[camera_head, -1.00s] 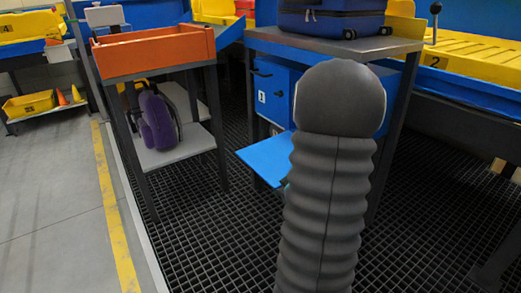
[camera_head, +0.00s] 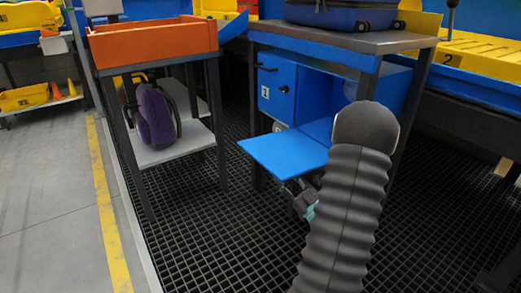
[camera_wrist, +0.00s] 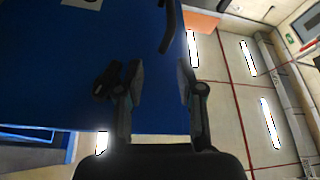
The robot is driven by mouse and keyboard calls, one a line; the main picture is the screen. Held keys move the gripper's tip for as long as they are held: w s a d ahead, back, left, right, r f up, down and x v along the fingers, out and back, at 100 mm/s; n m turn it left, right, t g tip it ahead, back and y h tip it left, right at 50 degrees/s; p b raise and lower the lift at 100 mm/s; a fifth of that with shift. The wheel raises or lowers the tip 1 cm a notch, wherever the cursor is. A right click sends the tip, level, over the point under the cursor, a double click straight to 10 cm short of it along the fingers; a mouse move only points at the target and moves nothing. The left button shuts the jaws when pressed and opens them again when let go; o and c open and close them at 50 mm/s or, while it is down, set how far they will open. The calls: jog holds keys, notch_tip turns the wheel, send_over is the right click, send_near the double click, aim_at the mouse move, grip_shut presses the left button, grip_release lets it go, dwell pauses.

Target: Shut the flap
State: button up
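The blue flap (camera_head: 285,153) is open, sticking out roughly level from the front of a blue cabinet (camera_head: 310,88) under the grey-topped table. My gripper (camera_head: 303,197) is below the flap, near its front right edge, partly hidden by my arm. In the wrist view a large blue face, apparently the flap's underside (camera_wrist: 75,70), fills the upper left, with a dark handle (camera_wrist: 170,25) on it. My gripper's fingers (camera_wrist: 158,78) are spread apart with nothing between them. I cannot tell whether they touch the flap.
An orange tray (camera_head: 150,42) tops a stand on the left, with a purple backpack (camera_head: 157,115) on its lower shelf. A blue suitcase (camera_head: 340,12) lies on the table above the cabinet. Black grating floor (camera_head: 215,250) is free in front.

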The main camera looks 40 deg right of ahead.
aim_at(265, 153)
jog(key=x, duration=1.2)
jog(key=shift+w+r+p, duration=0.1)
jog(key=shift+w+p, duration=0.2)
jog(key=shift+p, duration=0.05)
jog(key=shift+c, duration=0.3)
grip_shut()
